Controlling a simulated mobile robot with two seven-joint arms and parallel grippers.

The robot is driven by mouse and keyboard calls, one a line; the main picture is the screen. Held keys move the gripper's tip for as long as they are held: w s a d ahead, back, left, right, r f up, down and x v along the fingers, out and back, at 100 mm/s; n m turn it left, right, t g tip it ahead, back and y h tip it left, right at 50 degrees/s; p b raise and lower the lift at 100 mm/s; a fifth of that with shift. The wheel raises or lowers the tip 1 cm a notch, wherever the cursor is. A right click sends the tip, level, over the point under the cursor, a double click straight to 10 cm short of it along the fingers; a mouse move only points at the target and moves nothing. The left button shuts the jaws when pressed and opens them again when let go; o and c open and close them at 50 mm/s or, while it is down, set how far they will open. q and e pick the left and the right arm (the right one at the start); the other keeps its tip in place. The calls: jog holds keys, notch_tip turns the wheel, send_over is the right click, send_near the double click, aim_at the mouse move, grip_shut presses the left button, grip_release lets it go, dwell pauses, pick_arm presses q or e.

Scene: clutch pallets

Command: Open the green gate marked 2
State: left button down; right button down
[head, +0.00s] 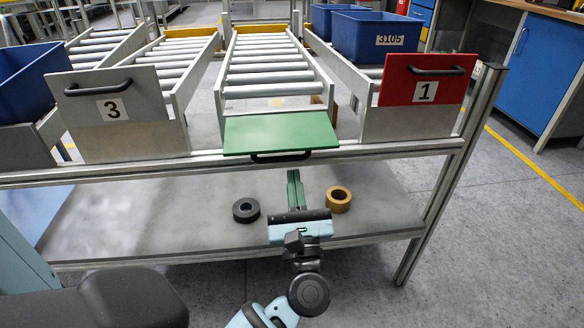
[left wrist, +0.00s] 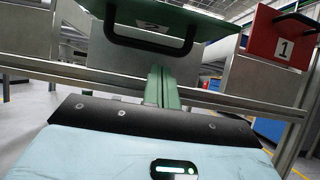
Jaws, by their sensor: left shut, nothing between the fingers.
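The green gate (head: 280,132) hangs tipped outward at the front end of the middle roller lane, close to level, with its plain side up. Its black handle (head: 281,156) is at the near edge, on the underside. In the left wrist view the gate (left wrist: 180,8) shows from below, with the handle (left wrist: 150,44) and part of a white label; the number is not clearly readable. My left gripper (head: 293,176) is below and in front of the gate, apart from the handle. Its green fingers (left wrist: 160,76) are together and empty.
The grey gate marked 3 (head: 109,97) and the red gate marked 1 (head: 425,80) stand upright on either side. A blue bin (head: 375,36) is on the right lane. Black tape (head: 246,210) and brown tape (head: 339,199) lie on the lower shelf. The rack's front rail (head: 370,151) runs across.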

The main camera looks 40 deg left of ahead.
pick_arm(q)
jog(key=v, duration=0.6)
jog(key=shift+s+r, duration=0.15)
jog(key=shift+r, duration=0.1)
pick_arm(e)
jog(key=shift+s+d, duration=0.15)
jog(key=shift+s, duration=0.2)
pick_arm(q)
jog(key=shift+d, duration=0.1)
pick_arm(e)
jog(key=shift+w, duration=0.2)
jog(key=shift+f, duration=0.1)
